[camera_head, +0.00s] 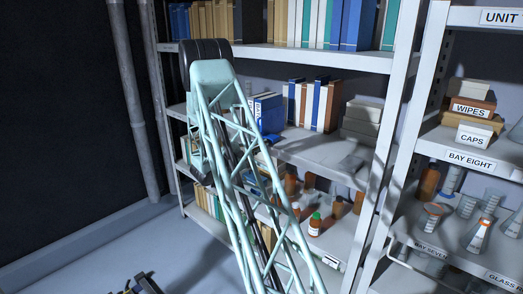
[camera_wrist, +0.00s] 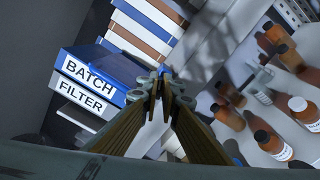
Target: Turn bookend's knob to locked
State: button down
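My gripper (camera_wrist: 160,86) points at the shelf in the wrist view, its brown fingers converging until the tips are almost together. I see nothing clearly held between the tips. In the head view my pale green lattice arm reaches up in front of the shelf unit, and the gripper cannot be made out with certainty.
Upright blue, white and brown books (camera_head: 315,105) stand on the middle shelf (camera_head: 325,155). Brown bottles (camera_wrist: 268,140) lie to the right of the gripper in the wrist view, on a lower shelf. The right shelf unit holds boxes and glassware (camera_head: 478,232). Open floor (camera_head: 110,250) is at left.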

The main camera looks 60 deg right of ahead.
jog(key=m+b, duration=0.2)
jog(key=b, duration=0.1)
jog(key=m+b, duration=0.2)
jog(key=b, duration=0.2)
jog(key=shift+f, duration=0.35)
jog(key=shift+m+b, duration=0.8)
jog(key=shift+b, duration=0.2)
jog(key=c, duration=2.9)
grip_release()
jog(key=shift+a, duration=0.15)
jog(key=shift+w+a, duration=0.2)
jog(key=shift+a, duration=1.75)
jog(key=shift+w+a, duration=0.2)
jog(key=shift+a, duration=1.75)
jog(key=shift+w+a, duration=0.2)
jog(key=shift+a, duration=1.75)
jog(key=shift+s+r, duration=0.1)
jog(key=shift+r, duration=0.05)
